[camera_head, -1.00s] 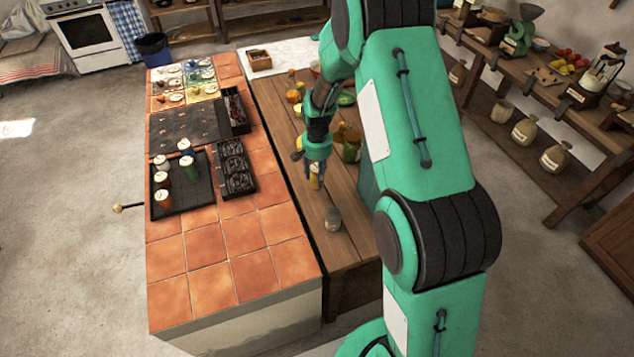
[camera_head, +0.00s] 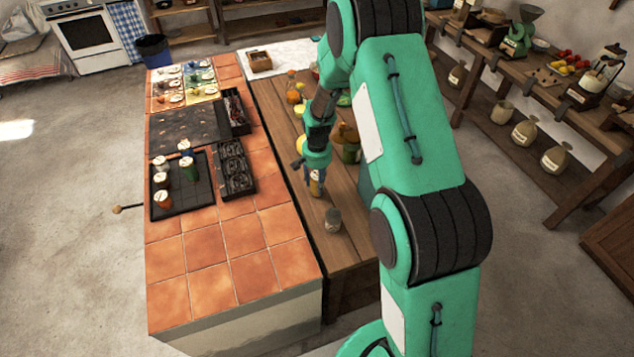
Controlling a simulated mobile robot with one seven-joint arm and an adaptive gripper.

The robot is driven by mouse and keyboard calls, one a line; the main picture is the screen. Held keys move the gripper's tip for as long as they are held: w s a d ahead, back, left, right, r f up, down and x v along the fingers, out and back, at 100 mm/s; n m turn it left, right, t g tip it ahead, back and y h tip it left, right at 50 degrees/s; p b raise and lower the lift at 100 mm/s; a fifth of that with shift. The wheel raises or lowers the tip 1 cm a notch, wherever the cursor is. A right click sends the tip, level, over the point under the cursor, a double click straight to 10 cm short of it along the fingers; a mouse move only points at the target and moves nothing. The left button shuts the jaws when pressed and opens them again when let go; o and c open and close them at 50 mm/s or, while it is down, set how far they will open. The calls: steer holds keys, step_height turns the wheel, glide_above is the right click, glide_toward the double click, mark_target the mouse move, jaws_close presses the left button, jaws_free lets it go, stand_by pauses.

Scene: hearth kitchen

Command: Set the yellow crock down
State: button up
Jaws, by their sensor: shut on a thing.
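My gripper (camera_head: 316,171) points down over the wooden table strip beside the tiled counter. It is shut on the yellow crock (camera_head: 316,185), a small amber-yellow vessel that shows just below the fingers. The fingers hide its upper part. The crock is low over the wooden table (camera_head: 318,255); I cannot tell whether its base touches the wood.
A grey-green jar (camera_head: 333,220) stands in front of the gripper on the wood. Orange and yellow vessels (camera_head: 294,96) and a green-brown pot (camera_head: 350,150) stand behind and to the right. Several lidded jars stand on a black tray (camera_head: 205,203) at left. Bare wood lies in front.

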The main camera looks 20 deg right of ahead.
steer(key=o, duration=1.5)
steer(key=shift+f, duration=0.1)
step_height(320, 180, up, 11)
steer(key=shift+r+p, duration=0.1)
steer(key=shift+p, duration=0.55)
steer(key=shift+r, duration=0.55)
